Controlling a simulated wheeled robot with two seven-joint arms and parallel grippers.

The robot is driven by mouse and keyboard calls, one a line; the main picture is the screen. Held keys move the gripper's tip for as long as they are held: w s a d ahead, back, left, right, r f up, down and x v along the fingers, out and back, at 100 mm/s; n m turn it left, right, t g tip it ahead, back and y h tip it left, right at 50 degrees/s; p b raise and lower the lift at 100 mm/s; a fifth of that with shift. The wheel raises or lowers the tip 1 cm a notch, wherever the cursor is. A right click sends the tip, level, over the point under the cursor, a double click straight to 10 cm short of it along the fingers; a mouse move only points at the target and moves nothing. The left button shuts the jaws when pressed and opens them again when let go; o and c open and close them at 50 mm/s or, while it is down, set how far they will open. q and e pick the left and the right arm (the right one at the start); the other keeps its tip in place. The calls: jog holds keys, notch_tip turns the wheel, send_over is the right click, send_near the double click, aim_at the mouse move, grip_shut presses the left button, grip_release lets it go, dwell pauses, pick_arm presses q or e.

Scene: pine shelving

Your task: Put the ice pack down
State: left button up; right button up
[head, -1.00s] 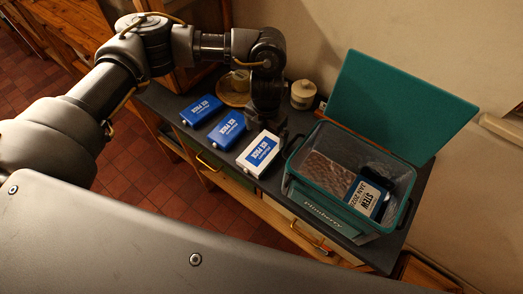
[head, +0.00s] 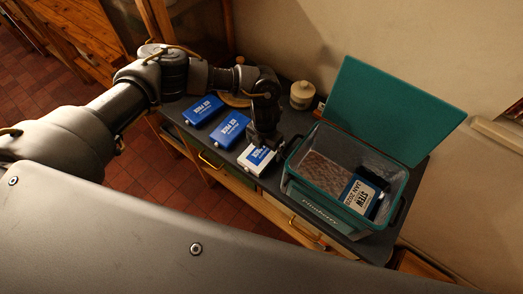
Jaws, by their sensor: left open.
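Three ice packs lie in a row on the dark counter top. Two are blue, a left one (head: 203,110) and a middle one (head: 230,130). The third, a white ice pack with a blue label (head: 256,157), lies at the right end, near the cool box. My left gripper (head: 263,142) is open and points down at the far edge of the white pack, covering part of it. Whether its fingers touch the pack is hard to tell. My right gripper is out of view.
A teal cool box (head: 288,184) stands open to the right, its lid (head: 390,112) raised behind. A stew pack (head: 363,193) lies inside. A small jar (head: 302,95) and a round wooden dish (head: 236,99) stand at the back. The counter's front edge is close to the packs.

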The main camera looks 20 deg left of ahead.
pick_arm(q)
jog(key=c, duration=1.3)
notch_tip(320, 180, up, 10)
jog(key=b, duration=0.3)
jog(key=shift+f, duration=0.1)
jog(key=shift+r, duration=0.2)
